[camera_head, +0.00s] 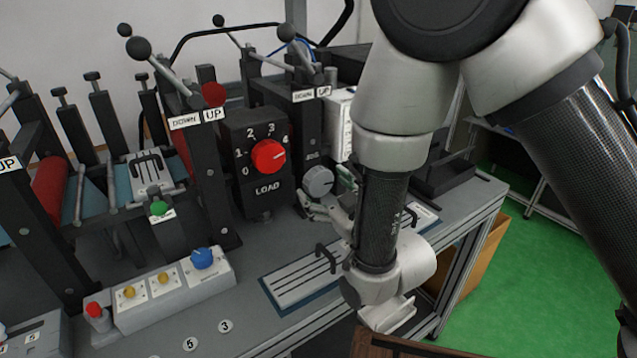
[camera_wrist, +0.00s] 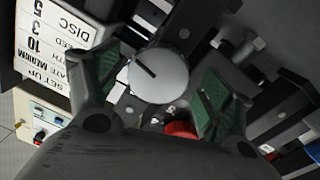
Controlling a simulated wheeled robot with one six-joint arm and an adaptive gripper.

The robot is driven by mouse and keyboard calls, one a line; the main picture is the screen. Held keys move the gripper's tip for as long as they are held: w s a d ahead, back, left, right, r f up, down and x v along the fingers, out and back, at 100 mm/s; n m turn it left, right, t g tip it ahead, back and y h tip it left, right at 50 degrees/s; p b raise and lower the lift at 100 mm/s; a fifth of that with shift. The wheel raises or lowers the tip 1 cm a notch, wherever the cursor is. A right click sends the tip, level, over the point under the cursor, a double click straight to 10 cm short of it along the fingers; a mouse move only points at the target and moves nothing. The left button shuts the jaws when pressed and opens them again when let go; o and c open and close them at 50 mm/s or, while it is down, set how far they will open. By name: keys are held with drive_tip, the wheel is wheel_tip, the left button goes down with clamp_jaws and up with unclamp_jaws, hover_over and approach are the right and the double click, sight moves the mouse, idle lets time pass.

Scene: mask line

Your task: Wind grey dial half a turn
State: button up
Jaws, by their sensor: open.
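The grey dial (camera_head: 318,181) sits on the front of the dark machine, right of the red LOAD knob. In the wrist view the grey dial (camera_wrist: 168,82) is a pale round face with a black pointer line towards its upper left. My gripper (camera_head: 330,196) is at the dial, partly hidden by my own arm in the head view. In the wrist view my gripper (camera_wrist: 160,84) is open, with green-padded fingers on the left and right of the dial. A gap seems to show on both sides; contact cannot be told.
A red knob (camera_head: 268,156) on the LOAD panel is close on the left. A white label board (camera_wrist: 58,52) stands near the left finger. A slotted plate with black handles (camera_head: 300,281) lies below on the bench. A blue knob (camera_head: 202,258) is on the front control box.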

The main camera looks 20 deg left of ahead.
drive_tip(key=shift+x, duration=1.4)
drive_tip(key=c, duration=1)
drive_tip(key=m, duration=0.4)
drive_tip(key=shift+m, duration=0.3)
drive_tip(key=shift+c, duration=0.2)
drive_tip(key=o, duration=1)
drive_tip(key=shift+o, duration=0.2)
